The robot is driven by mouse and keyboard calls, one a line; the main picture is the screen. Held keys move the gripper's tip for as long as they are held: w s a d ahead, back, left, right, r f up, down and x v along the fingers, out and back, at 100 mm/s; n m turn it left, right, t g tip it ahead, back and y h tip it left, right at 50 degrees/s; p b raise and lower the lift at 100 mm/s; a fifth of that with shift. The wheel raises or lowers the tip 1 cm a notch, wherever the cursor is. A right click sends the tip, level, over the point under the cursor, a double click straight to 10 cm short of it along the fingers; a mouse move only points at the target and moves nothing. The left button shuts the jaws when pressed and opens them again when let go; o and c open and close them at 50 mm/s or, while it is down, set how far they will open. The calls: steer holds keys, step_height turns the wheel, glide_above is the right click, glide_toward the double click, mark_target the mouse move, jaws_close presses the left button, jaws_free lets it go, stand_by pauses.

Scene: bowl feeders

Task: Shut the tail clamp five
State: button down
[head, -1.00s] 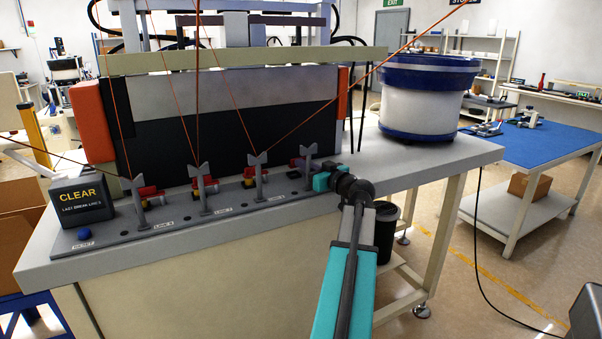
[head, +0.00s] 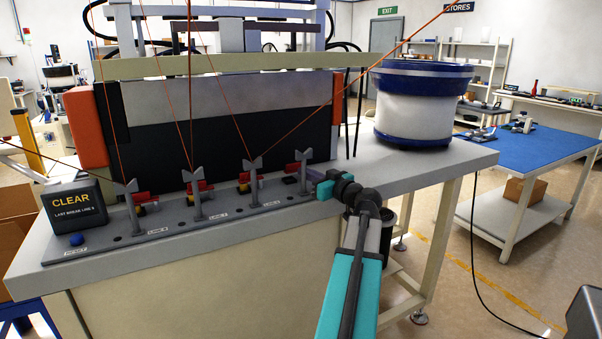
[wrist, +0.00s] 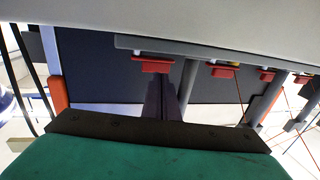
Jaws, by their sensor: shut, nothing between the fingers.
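A row of grey Y-topped posts, each with a red clamp, stands on a grey rail (head: 180,228) along the bench front. I cannot read which clamp is numbered five. The rightmost red clamp (head: 291,168) sits partly behind its post (head: 304,170); in the wrist view the nearest red clamp (wrist: 153,65) lies just beyond my fingertips. My gripper (head: 314,176) is shut and empty, just right of the rightmost post; in the wrist view its dark fingers (wrist: 164,82) are together. Whether they touch the clamp I cannot tell.
Orange lines run from the posts up to the machine. A black CLEAR box (head: 78,205) and a blue button (head: 76,240) are at the left end. A white and blue bowl feeder (head: 415,110) stands on the right; bare bench top (head: 400,165) lies before it.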

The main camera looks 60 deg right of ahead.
steer(key=b+v, duration=0.1)
steer(key=v, duration=0.9)
steer(key=shift+s, duration=0.2)
